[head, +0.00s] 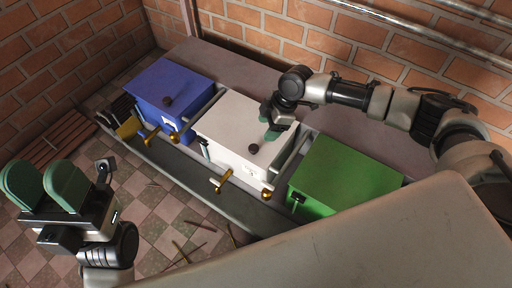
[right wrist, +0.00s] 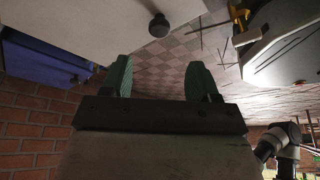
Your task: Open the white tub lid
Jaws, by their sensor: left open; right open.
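The white tub (head: 225,156) stands in the middle of the row with its flat white lid (head: 235,115) lying closed on it. A small dark knob (head: 253,148) sits on the lid near its front right side. It also shows in the right wrist view (right wrist: 158,25), beyond my fingertips. My right gripper (head: 271,131) is over the right part of the lid, a little behind and right of the knob. Its green fingers are apart and empty in the right wrist view (right wrist: 160,68). My left gripper (head: 54,180) is open and empty at the far left, away from the tubs.
A blue-lidded tub (head: 165,85) stands left of the white one and a green-lidded tub (head: 345,180) right of it. Brass fittings (head: 222,180) stick out at the front. A brick wall (head: 285,38) runs behind. Thin sticks (head: 185,252) lie on the tiled floor.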

